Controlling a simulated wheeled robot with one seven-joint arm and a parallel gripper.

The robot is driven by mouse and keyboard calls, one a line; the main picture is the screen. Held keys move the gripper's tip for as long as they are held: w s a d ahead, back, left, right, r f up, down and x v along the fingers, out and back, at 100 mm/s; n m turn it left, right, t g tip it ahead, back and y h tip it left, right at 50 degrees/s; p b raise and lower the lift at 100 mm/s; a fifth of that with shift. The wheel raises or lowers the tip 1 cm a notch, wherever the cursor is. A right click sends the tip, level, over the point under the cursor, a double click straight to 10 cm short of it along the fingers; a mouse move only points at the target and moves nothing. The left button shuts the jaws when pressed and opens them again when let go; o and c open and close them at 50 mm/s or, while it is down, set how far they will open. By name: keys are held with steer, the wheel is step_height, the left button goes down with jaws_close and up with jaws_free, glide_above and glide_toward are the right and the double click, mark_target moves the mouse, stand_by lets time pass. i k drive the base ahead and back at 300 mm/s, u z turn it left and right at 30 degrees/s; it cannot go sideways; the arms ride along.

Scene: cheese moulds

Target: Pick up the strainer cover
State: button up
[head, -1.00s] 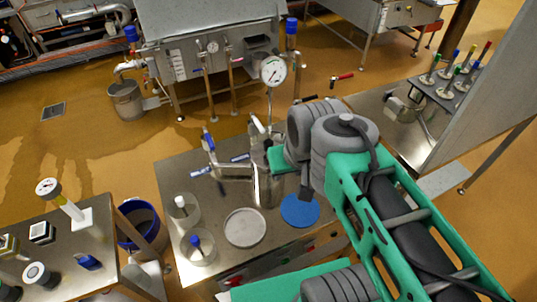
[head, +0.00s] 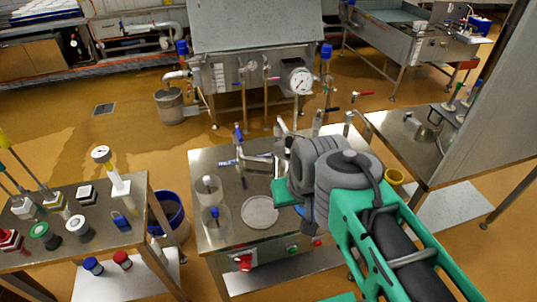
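A round, flat pale-grey disc (head: 261,211), which may be the strainer cover, lies on the steel table (head: 222,160). A blue disc (head: 299,210) lies just right of it, mostly hidden behind my arm. I cannot tell for sure which disc is the cover. My gripper (head: 308,216) is a dark shape at the end of my arm, in front of the blue disc and right of the grey one. Its fingers are not clear, so I cannot see whether it is open or shut or touches anything.
Two clear round containers, one white-knobbed (head: 208,189) and one blue-knobbed (head: 215,217), stand left of the grey disc. A side table (head: 90,190) with moulds is at left, with a blue bucket (head: 168,211) between. Open floor lies behind.

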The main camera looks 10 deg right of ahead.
mark_target(281, 150)
steer(key=u, duration=3.4)
steer(key=k, duration=1.6)
steer(key=z, duration=0.6)
steer(key=i, duration=0.5)
